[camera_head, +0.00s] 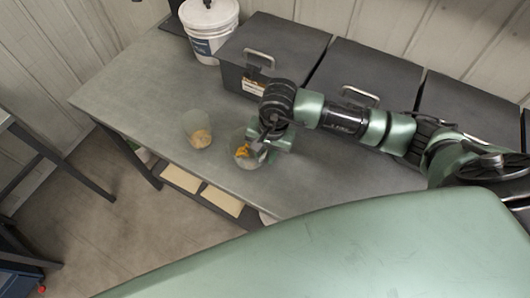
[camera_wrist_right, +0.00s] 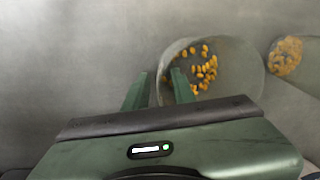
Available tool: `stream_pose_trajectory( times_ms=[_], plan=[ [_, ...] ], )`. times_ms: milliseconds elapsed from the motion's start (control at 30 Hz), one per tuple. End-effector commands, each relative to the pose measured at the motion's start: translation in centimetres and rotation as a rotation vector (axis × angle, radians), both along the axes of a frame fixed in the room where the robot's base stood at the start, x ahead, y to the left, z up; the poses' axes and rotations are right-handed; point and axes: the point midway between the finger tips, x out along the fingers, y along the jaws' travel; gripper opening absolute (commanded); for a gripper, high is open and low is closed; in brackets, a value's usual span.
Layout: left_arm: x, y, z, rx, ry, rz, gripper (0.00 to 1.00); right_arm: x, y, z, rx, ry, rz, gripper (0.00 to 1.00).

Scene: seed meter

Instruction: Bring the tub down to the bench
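A clear tub (camera_wrist_right: 232,62) with yellow-orange seeds is at my right gripper; in the head view the tub (camera_head: 240,160) shows partly behind the gripper, near the bench's front edge. My right gripper (camera_head: 262,150) is at the tub's right side. In the right wrist view the gripper's fingers (camera_wrist_right: 161,82) straddle the tub's near wall, one outside and one over the inside, with a gap between them. I cannot tell whether the tub's base touches the bench (camera_head: 135,85). My left gripper is not in view.
A second clear tub with seeds (camera_head: 199,133) stands on the bench to the left. A white bucket (camera_head: 207,28) and dark lidded boxes (camera_head: 272,48) line the back. Bare bench lies left of the tubs. A lower shelf holds pale flat items (camera_head: 222,200).

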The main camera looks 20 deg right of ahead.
Motion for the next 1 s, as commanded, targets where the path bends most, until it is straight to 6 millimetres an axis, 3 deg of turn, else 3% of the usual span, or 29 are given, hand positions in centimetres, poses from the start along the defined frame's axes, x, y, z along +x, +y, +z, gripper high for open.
stream_pose_trajectory(
  times_ms=[133, 233, 700, 1000],
  plan=[
    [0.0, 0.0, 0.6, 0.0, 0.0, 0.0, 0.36, 0.0, 0.0, 0.5, 0.001, 0.001, 0.0, 0.26],
    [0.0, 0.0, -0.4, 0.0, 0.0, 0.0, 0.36, 0.0, -0.2, 1.6, 0.0, -0.004, 0.002, 0.26],
    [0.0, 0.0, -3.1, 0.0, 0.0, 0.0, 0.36, -0.7, -1.1, 10.8, 0.0, -0.004, 0.0, 0.26],
    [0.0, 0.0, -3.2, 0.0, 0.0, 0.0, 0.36, -0.9, -1.2, 12.2, 0.0, 0.0, 0.0, 0.26]
  ],
)
